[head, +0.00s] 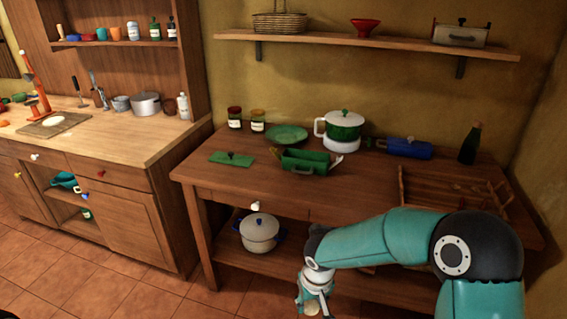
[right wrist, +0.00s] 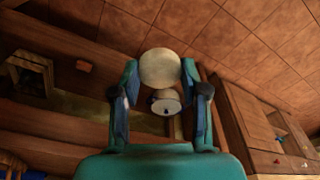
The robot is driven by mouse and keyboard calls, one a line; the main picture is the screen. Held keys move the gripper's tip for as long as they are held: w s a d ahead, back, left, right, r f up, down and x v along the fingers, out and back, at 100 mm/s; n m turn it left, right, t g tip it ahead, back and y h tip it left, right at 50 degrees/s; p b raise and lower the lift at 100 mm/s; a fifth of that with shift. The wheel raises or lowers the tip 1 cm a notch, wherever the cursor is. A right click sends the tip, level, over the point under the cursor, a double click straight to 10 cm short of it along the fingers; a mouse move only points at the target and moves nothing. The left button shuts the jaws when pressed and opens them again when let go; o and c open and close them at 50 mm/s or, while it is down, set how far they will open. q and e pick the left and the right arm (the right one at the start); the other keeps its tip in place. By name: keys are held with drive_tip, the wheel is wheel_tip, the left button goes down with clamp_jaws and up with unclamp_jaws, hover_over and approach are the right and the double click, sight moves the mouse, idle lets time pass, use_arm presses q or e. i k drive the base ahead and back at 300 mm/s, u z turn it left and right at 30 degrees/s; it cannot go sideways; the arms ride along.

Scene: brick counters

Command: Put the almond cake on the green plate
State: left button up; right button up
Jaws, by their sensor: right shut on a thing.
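The green plate (head: 287,134) lies flat near the back of the wooden table, behind a green box-like container. It looks empty from here. My right gripper (head: 314,292) hangs low in front of the table, below the tabletop. In the right wrist view my right gripper (right wrist: 160,72) is shut on a pale round thing, which looks like the almond cake (right wrist: 160,67), between its fingertips. My left gripper is not in view.
The table (head: 225,181) also bears a green-and-white pot (head: 343,130), jars, a green board (head: 231,158), a blue thing (head: 409,148), a dark bottle (head: 470,145) and a wooden rack (head: 450,192). A pale lidded pot (head: 259,232) stands on the lower shelf, near my right gripper.

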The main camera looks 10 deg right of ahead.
sight(286, 137)
drive_tip(key=u, duration=0.1)
drive_tip(key=i, duration=1)
drive_tip(key=z, duration=0.1)
